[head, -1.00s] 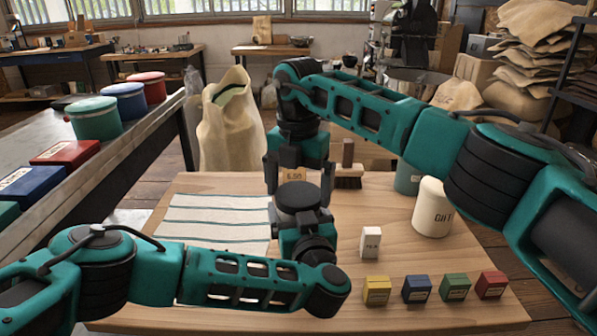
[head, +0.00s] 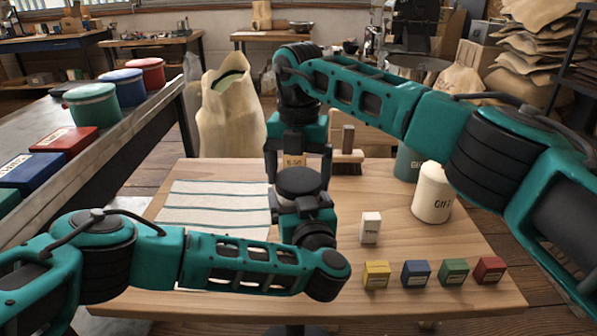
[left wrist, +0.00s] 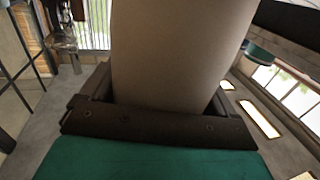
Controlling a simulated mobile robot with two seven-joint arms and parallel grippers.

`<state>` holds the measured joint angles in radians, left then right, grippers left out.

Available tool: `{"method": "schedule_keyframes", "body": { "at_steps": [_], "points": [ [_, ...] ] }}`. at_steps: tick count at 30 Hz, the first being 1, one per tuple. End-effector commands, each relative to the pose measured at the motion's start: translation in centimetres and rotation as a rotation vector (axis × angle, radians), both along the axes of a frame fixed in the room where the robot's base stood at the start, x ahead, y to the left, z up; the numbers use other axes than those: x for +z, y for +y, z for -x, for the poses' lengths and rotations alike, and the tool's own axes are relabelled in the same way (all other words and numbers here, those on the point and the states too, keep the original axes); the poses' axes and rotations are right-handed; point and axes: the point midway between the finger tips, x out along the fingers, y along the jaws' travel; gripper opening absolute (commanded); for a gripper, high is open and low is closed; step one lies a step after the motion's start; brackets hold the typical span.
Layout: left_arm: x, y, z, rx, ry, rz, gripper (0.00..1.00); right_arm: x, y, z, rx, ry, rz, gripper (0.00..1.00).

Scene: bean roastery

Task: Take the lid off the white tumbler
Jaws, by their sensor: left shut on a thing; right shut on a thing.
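The white tumbler (left wrist: 180,50) fills the middle of the left wrist view as a wide pale cylinder, shaded there, between the jaws of my left gripper (left wrist: 155,118). In the head view my left wrist hides the tumbler and the left fingertips. My right gripper (head: 298,166) points down just behind my left wrist, its two fingers set wide apart. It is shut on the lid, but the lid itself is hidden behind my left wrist. Whether lid and tumbler touch cannot be seen.
On the wooden table (head: 440,295) stand a white canister (head: 432,195) marked GIFT, a grey-green canister (head: 408,163), a small white box (head: 370,228), a brush (head: 347,158) and several small coloured boxes (head: 416,274). A striped cloth (head: 215,205) lies left.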

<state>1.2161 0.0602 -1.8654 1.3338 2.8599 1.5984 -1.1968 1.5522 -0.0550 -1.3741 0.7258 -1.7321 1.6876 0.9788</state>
Motion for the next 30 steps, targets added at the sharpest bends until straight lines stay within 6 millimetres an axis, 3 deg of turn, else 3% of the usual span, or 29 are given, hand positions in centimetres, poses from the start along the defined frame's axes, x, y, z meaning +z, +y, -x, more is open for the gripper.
{"method": "schedule_keyframes", "body": {
  "at_steps": [12, 18, 23, 30],
  "points": [
    [-0.02, 0.01, -0.02, 0.0, 0.001, 0.0, 0.04, 0.1, -0.02, -0.01, 0.812, 0.0, 0.001, 0.56],
    [-0.02, 0.02, -0.02, 0.0, 0.001, 0.0, 0.04, 0.09, -0.01, 0.01, 1.136, 0.001, 0.0, 0.56],
    [-0.02, 0.02, -0.02, 0.0, 0.001, 0.0, 0.04, 0.1, -0.02, 0.01, 1.25, 0.001, 0.0, 0.56],
    [-0.02, 0.04, -0.02, 0.0, 0.001, 0.0, 0.04, 0.1, -0.02, 0.01, 1.261, 0.001, 0.0, 0.56]
  ]
}}
